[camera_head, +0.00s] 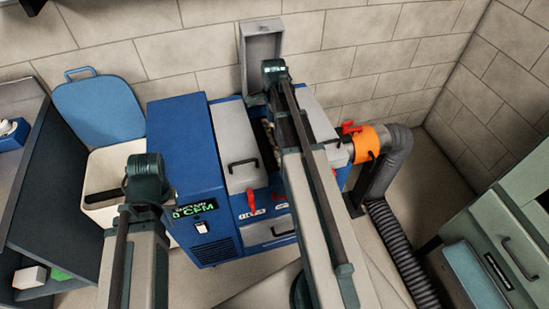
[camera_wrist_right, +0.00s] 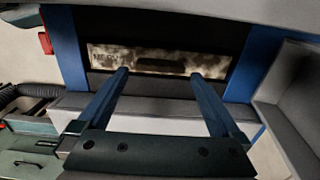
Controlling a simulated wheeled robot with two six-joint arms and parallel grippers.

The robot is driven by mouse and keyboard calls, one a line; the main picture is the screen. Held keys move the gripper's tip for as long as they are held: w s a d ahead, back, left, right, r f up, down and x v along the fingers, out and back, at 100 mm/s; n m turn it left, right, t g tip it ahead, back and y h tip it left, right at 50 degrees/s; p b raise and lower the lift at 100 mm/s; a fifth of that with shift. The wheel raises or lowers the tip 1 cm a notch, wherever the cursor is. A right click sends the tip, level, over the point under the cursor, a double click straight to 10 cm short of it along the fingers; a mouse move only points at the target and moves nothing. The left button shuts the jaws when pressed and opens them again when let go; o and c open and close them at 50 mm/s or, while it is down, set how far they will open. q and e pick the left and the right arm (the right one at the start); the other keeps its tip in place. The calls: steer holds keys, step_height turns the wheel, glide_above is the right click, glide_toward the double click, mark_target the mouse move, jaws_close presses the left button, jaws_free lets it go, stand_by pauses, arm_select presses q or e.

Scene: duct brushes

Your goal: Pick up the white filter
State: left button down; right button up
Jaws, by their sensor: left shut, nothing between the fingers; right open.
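A pale panel with brown stains (camera_wrist_right: 158,62) sits in a slot of the blue machine in the right wrist view, with a dark handle recess in its lower middle. It looks like a dirty filter. My right gripper (camera_wrist_right: 159,73) is open and empty, its two fingers pointing at the panel from either side of the recess. I cannot tell whether they touch it. In the head view my right arm hides this gripper. A plain white block (camera_head: 29,277) lies on the low shelf at left; I cannot tell whether it is a filter. My left gripper is not seen, only its arm.
The blue machine (camera_head: 190,150) has a raised grey lid (camera_head: 262,42) and an orange collar (camera_head: 366,143) leading to a grey hose (camera_head: 400,245). A white bin (camera_head: 108,215) with an open blue lid (camera_head: 100,105) stands left. Green drawers (camera_head: 510,235) stand right.

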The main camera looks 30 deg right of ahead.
mark_target(273, 134)
step_height(273, 134, down, 4)
steer(key=b, duration=0.3)
steer(key=shift+w+f+b, duration=0.1)
steer(key=shift+f+b, duration=0.1)
steer(key=shift+b, duration=0.15)
steer(key=shift+r, duration=0.1)
jaws_close()
